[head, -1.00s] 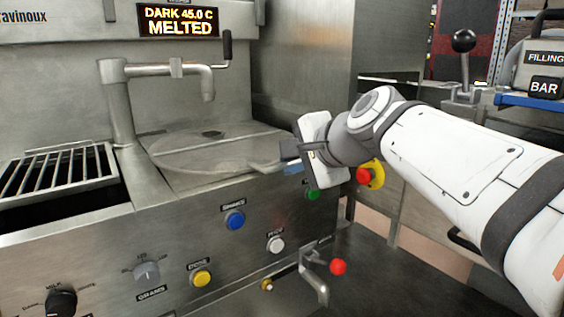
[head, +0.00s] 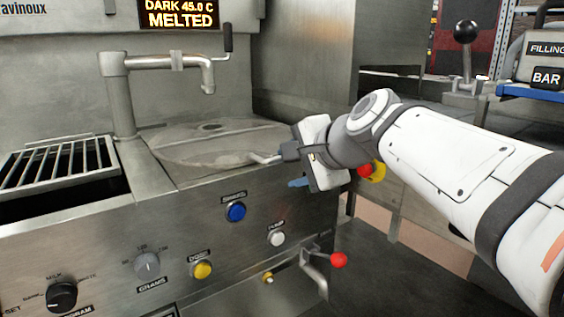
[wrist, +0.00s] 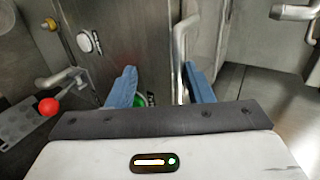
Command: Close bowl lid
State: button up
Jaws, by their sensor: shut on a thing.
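The bowl lid (head: 205,148) is a round grey steel disc on the machine's top, lying flat or nearly flat. A small dark opening shows near its back. Its bent bar handle (head: 265,158) sticks out at the front right edge. My gripper (head: 288,168) is at this handle and shut on it; the hold is partly hidden by the gripper body. In the wrist view, the blue fingers (wrist: 161,86) stand on either side of a steel bar, the handle (wrist: 181,50), which looks nearer the right finger. The bowl is hidden under the lid.
A steel spout (head: 165,66) with a black-handled tap stands behind the lid. A grate (head: 58,165) is at left. The front panel carries a blue button (head: 235,212), a white button (head: 277,239) and a red-knobbed lever (head: 338,260). A red emergency button (head: 366,170) sits behind my wrist.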

notch_tip(320, 180, up, 10)
jog(key=p, duration=0.5)
